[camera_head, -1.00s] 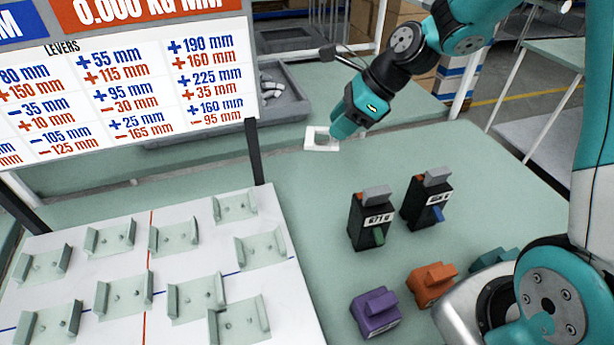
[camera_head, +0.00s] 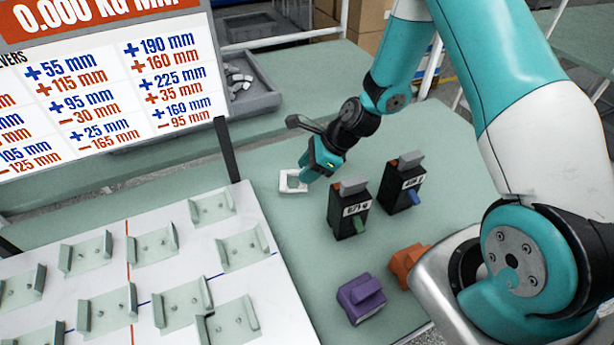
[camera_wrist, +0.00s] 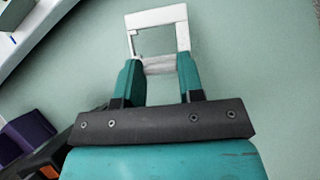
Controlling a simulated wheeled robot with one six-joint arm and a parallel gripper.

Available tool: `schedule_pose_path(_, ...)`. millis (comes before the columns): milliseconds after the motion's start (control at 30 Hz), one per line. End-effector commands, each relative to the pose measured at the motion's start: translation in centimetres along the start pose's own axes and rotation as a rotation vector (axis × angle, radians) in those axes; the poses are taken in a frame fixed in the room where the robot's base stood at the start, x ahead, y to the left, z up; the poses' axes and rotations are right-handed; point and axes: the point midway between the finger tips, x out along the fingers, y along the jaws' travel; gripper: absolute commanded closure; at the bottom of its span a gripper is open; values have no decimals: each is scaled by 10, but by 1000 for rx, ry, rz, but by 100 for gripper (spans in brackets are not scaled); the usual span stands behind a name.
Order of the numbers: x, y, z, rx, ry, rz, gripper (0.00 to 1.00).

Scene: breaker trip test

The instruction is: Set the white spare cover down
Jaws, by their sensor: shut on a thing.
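The white spare cover (camera_head: 291,181) is a small open rectangular frame; it also shows in the wrist view (camera_wrist: 158,41). My gripper (camera_head: 307,178) is shut on its near edge, with one teal finger (camera_wrist: 129,82) and the other (camera_wrist: 189,76) at that edge. In the head view the cover is at or just above the green table top (camera_head: 270,215), behind the black breakers. I cannot tell whether it touches the table.
Two black breakers (camera_head: 350,212) (camera_head: 403,185) stand right of the cover. A purple block (camera_head: 361,298) and an orange block (camera_head: 405,262) lie nearer. The white board with clear holders (camera_head: 160,272) is at left. A grey bin (camera_head: 245,88) with white pieces stands behind.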

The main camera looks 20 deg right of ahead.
Motion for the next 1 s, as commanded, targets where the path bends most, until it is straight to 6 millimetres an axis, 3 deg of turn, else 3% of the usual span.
schedule_pose_path(200, 25, 1, -17, 1, 1, 4, 88)
schedule_pose_path(567, 30, 1, -20, 0, 1, 3, 88)
schedule_pose_path(600, 29, 1, -20, -1, 1, 2, 60)
schedule_pose_path(700, 29, 1, -20, -1, 1, 2, 39)
schedule_pose_path(1000, 26, 1, -18, -1, 0, 2, 39)
